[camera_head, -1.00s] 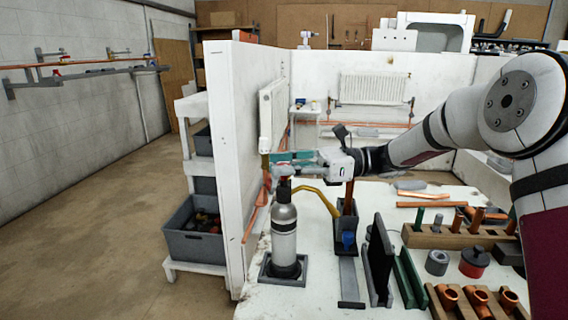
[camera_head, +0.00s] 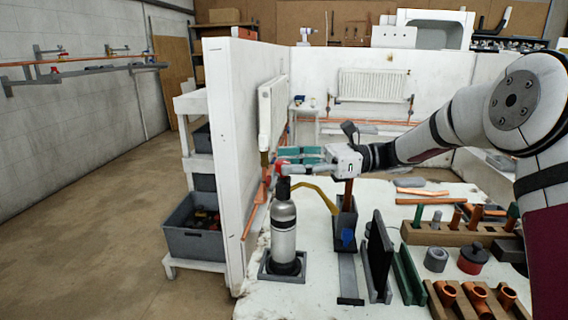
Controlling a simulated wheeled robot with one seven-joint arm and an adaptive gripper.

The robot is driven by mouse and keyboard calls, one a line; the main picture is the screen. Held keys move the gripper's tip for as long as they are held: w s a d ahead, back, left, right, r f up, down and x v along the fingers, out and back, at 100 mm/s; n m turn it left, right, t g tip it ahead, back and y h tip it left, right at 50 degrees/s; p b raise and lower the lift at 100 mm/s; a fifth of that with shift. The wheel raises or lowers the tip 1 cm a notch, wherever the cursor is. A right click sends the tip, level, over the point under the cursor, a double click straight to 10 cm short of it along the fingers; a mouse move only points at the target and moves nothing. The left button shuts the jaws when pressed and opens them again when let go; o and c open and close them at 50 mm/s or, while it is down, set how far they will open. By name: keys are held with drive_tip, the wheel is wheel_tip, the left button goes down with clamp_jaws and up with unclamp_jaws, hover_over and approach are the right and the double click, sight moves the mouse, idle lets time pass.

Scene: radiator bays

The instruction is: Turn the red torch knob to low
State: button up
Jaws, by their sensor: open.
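A grey torch cylinder (camera_head: 283,232) stands upright in a dark square base on the white bench. The red torch knob (camera_head: 279,167) is at its top, partly hidden by my gripper. A yellow-brown tube (camera_head: 318,193) runs from the top of the torch to the right. My gripper (camera_head: 292,161) reaches in from the right at the height of the knob. Its green-tipped fingers are open and lie beside or over the knob; I cannot tell whether they touch it. The knob's setting marks are too small to read.
A dark holder with a blue item (camera_head: 348,238) stands right of the torch. Black and green upright plates (camera_head: 379,256) and wooden racks of copper fittings (camera_head: 455,236) fill the bench's right side. A white partition (camera_head: 229,130) rises close on the left, with a grey bin (camera_head: 194,241) beyond.

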drive_tip(key=v, duration=1)
drive_tip(key=s+a+n+h, duration=0.1)
drive_tip(key=s+n+h, duration=0.65)
drive_tip(key=s, duration=1.15)
drive_tip(key=s+d+f+n+t+h, duration=0.4)
drive_tip(key=s+d, duration=0.3)
drive_tip(key=s, duration=0.4)
drive_tip(key=s+d+f+n+t+h, duration=0.2)
drive_tip(key=s+d+f+n+h, duration=0.15)
drive_tip(key=s+d+h, duration=0.55)
wheel_tip(320, 180, up, 14)
drive_tip(key=s+a+t+y+p, duration=0.1)
drive_tip(key=a+t+y+p, duration=0.1)
drive_tip(key=p, duration=1)
drive_tip(key=shift+s+y, duration=0.3)
drive_tip(key=shift+y, duration=0.15)
